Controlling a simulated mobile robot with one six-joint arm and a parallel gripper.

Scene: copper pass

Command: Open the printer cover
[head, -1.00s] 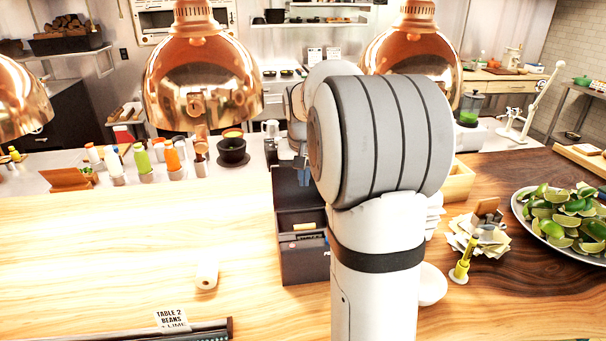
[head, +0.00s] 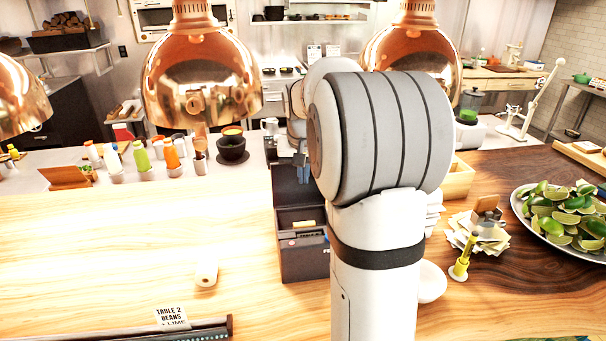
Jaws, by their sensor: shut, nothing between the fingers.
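The printer (head: 304,261) is a dark box on the counter, just left of my arm. Its dark cover (head: 286,188) stands upright at the back, raised off the body. My gripper (head: 302,163) is partly hidden behind my arm, high beside the upright cover. It is shut and empty; whether it touches the cover I cannot tell.
A paper roll (head: 206,274) lies left of the printer. A dark rail with a ticket (head: 172,318) is at the front left. Bottles (head: 142,160) and copper lamps (head: 203,80) are behind. A lime platter (head: 565,212), paper slips and a yellow object (head: 460,265) lie right.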

